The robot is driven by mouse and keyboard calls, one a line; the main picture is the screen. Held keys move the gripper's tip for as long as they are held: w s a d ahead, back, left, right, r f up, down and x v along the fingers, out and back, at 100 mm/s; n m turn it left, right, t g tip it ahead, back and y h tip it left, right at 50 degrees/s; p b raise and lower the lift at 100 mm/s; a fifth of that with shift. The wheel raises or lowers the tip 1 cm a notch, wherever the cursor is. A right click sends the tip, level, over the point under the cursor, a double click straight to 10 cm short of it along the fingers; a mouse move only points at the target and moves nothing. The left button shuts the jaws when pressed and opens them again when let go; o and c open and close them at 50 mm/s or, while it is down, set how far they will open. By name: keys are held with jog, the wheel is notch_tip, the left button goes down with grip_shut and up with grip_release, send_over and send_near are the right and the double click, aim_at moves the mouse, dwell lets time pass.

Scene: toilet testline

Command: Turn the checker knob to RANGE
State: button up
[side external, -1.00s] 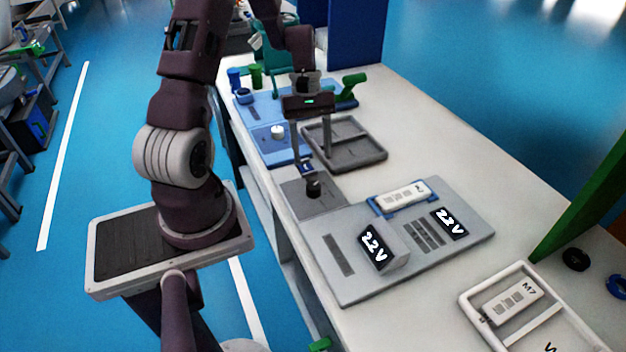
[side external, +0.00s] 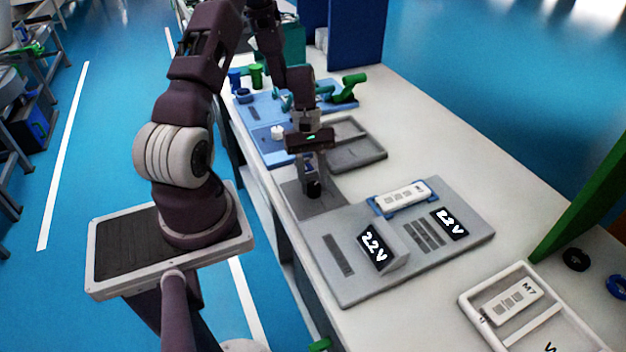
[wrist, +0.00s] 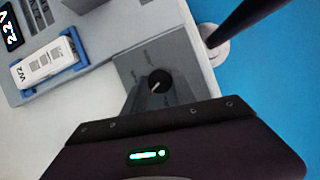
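The checker knob (side external: 314,188) is a small black round knob on a grey square plate (side external: 306,206). In the wrist view the knob (wrist: 159,82) has a white pointer line aimed to the lower left. Small labels around it are too blurred to read. My gripper (side external: 313,182) is low over the plate, pointing down. In the wrist view its two grey fingers (wrist: 160,95) stand apart, one toward each side of the knob. I cannot tell whether they touch it. Part of the knob is hidden by the fingers in the side view.
A grey checker panel (side external: 340,292) with two displays reading 2.2 V lies beside the plate. A white module (side external: 404,194) sits in a blue holder there. An empty grey tray (side external: 372,158) and a blue station (side external: 262,112) lie behind. A white tray (side external: 470,303) is at front right.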

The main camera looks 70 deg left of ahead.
grip_shut()
jog(key=shift+m, duration=0.3)
jog(key=m, duration=0.2)
jog(key=m+g, duration=0.1)
jog(key=m, duration=0.1)
jog(key=shift+w+g+y, duration=0.15)
jog(key=shift+g+y, duration=0.15)
jog(key=shift+y, duration=0.1)
jog(key=m, duration=0.3)
jog(key=m+g+y, duration=0.1)
jog(key=m, duration=0.2)
jog(key=shift+w+d+g+y, duration=0.1)
jog(key=shift+d+g+y, duration=0.05)
jog(key=shift+g+y, duration=0.15)
jog(key=o, duration=1)
grip_release()
